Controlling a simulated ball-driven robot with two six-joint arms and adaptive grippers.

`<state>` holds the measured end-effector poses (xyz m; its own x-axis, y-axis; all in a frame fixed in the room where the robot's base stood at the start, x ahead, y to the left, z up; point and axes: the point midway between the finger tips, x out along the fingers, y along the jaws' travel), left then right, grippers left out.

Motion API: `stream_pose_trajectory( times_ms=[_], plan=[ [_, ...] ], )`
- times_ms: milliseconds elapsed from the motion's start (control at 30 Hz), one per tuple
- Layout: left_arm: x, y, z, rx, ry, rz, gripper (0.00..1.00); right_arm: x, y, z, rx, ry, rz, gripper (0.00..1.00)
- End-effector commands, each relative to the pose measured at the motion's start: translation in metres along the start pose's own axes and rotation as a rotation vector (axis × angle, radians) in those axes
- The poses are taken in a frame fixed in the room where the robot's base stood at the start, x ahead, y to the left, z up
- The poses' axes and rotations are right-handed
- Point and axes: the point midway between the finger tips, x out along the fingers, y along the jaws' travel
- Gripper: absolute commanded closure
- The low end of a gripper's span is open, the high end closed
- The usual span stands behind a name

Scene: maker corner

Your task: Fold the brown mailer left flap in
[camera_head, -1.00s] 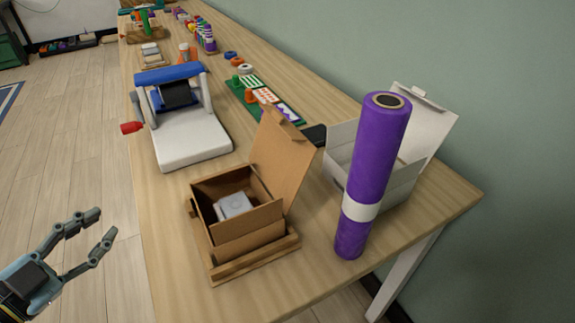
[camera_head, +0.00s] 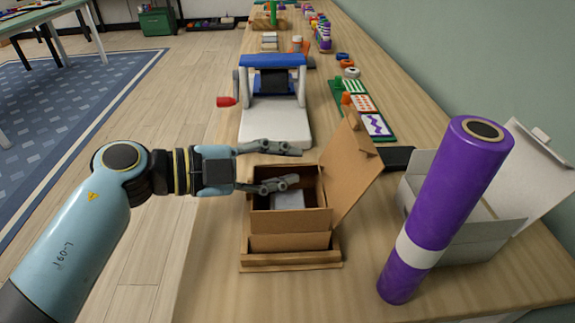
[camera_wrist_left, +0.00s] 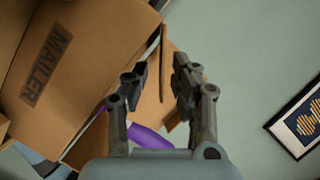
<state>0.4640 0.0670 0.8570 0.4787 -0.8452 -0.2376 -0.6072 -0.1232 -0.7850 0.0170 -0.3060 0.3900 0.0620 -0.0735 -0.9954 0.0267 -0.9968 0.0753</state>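The brown mailer (camera_head: 290,242) stands open on a wooden tray (camera_head: 292,262), its lid (camera_head: 350,175) raised at the right and a pale grey item (camera_head: 288,199) inside. The wrist view shows its cardboard with the word MAILER (camera_wrist_left: 47,62). My left gripper (camera_head: 297,167) reaches in from the left over the mailer's left side, fingers apart. In the wrist view, a thin cardboard panel (camera_wrist_left: 163,62) shows edge-on between the fingertips (camera_wrist_left: 162,75); I cannot tell whether they touch it. The left flap is largely hidden by the gripper in the head view. My right gripper is not in view.
A purple roll (camera_head: 455,200) with a white band stands right of the mailer, before an open white box (camera_head: 490,235). A white and blue press (camera_head: 275,120) stands behind the mailer. The table's front left is clear.

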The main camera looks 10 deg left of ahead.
Motion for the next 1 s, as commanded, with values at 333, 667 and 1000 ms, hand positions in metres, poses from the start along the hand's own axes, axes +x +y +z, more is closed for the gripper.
stream_pose_trajectory(
  times_ms=[333, 667, 1000],
  plan=[
    [0.0093, -0.0003, -0.0004, 0.001, 0.001, 0.000, 0.74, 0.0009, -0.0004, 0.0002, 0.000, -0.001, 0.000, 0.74],
    [0.0090, -0.0002, -0.0004, 0.001, 0.001, 0.000, 1.00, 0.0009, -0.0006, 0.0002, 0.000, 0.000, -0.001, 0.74],
    [0.0091, 0.0047, -0.0001, 0.060, 0.002, -0.025, 1.00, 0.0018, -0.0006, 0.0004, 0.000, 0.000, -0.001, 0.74]
  ],
)
